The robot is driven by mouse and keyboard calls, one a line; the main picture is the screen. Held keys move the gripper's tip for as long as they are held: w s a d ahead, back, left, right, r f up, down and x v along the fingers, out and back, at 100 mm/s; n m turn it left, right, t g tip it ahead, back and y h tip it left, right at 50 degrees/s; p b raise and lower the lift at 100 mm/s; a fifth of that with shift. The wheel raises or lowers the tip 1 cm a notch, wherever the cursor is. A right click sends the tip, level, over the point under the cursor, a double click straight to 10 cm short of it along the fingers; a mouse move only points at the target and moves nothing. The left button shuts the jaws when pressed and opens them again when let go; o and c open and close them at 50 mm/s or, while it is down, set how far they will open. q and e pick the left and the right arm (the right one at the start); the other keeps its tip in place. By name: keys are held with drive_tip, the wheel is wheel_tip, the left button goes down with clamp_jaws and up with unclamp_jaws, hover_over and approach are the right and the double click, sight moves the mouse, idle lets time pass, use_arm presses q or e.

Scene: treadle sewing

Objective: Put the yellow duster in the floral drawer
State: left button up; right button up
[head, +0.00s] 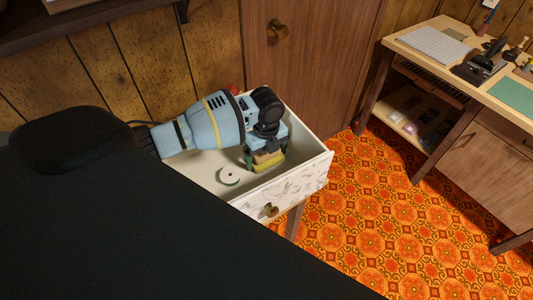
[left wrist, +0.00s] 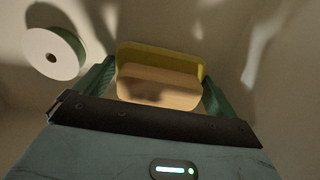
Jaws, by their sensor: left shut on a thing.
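The floral drawer (head: 294,189) is open in the head view, with a pale front of grey flower print and a round brass knob. The yellow duster (head: 268,164), a yellow pad with a tan back, is inside the drawer's walls near the front right. My left gripper (head: 264,161) reaches down into the drawer and is shut on the duster. In the left wrist view the duster (left wrist: 160,72) sits between the two green fingers (left wrist: 159,88). I cannot tell whether it touches the drawer floor. My right gripper is not in view.
A white and green spool (head: 229,176) lies in the drawer left of the duster and shows in the left wrist view (left wrist: 53,53). A wooden cabinet door (head: 320,60) stands behind. A workbench (head: 425,42) is at right. The orange patterned floor between is clear.

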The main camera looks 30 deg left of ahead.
use_arm(q)
drive_tip(key=o, duration=0.6)
drive_tip(key=shift+f, duration=0.1)
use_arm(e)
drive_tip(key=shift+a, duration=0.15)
use_arm(q)
wheel_tip(320, 180, up, 11)
drive_tip(key=shift+r+p, duration=0.2)
drive_tip(key=shift+p, duration=0.4)
drive_tip(key=shift+r, duration=0.45)
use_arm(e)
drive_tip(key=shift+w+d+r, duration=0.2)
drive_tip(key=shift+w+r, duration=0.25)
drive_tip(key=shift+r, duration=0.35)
